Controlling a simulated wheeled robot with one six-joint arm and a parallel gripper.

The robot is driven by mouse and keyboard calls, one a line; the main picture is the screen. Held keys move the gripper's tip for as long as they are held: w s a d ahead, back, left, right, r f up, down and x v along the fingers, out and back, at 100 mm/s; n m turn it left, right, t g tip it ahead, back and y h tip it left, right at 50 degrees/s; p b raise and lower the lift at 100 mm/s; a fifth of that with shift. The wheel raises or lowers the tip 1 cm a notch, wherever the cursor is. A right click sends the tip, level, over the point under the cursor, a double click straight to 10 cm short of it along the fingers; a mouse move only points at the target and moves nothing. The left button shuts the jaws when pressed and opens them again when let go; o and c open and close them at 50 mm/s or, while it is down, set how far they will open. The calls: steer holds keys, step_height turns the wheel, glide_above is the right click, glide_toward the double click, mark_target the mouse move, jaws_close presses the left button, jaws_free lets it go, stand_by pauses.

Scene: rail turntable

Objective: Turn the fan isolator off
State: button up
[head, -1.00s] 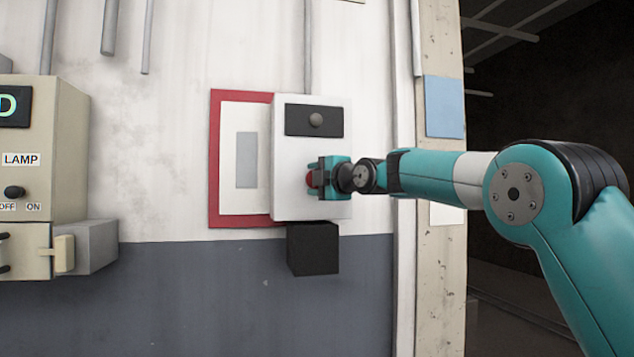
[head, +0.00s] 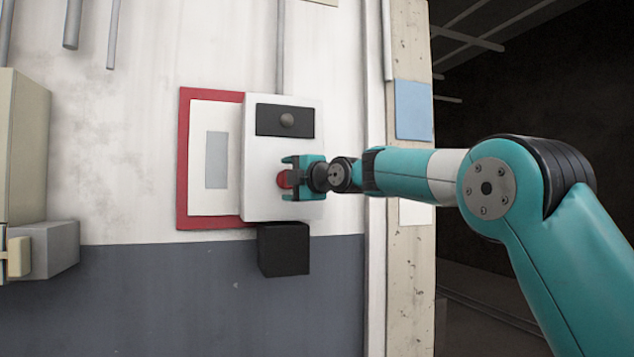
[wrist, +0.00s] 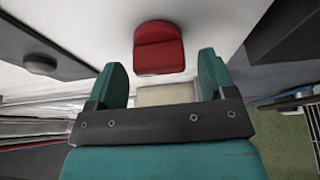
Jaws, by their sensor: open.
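A white box (head: 257,160) is fixed on the wall, with a dark plate and a round grey knob (head: 286,120) near its top. A red handle (head: 284,179) sits lower on its front. My gripper (head: 287,178) is open in front of the box, at the red handle in the head view. In the wrist view the red handle (wrist: 160,48) shows just beyond the two teal fingertips, between their lines. Whether the fingers touch it cannot be told. No label showing the fan isolator's on or off position is readable.
A red-bordered white panel (head: 183,165) is behind the box. A black box (head: 284,250) hangs directly below it. A beige cabinet (head: 22,150) and grey box (head: 50,249) are at the left. A post with a blue sheet (head: 413,109) stands right of the box.

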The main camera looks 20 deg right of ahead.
steer(key=b+v, duration=0.6)
steer(key=v, duration=1)
steer(key=shift+a, duration=0.1)
steer(key=s+a+f+m+g+p, duration=0.1)
steer(key=s+a+f+m+g, duration=0.3)
steer(key=f, duration=0.3)
steer(key=s+a+f+m+g, duration=0.2)
steer(key=s+a+f, duration=0.1)
steer(key=s+f, duration=0.3)
steer(key=s+a+f+m+g+p, duration=0.1)
steer(key=s+a+f+m+g, duration=0.25)
steer(key=f, duration=0.45)
steer(key=s+f+m+g+h, duration=0.1)
steer(key=s+f+m+g, duration=0.2)
steer(key=s+f, duration=0.3)
steer(key=s+f+m+g+h+p, duration=0.1)
steer(key=s+f+m+g, duration=0.2)
steer(key=s+f, duration=0.4)
steer(key=s+g, duration=0.1)
steer(key=s, duration=0.6)
steer(key=shift+h, duration=0.4)
steer(key=shift+a+f, duration=0.1)
steer(key=shift+a, duration=0.05)
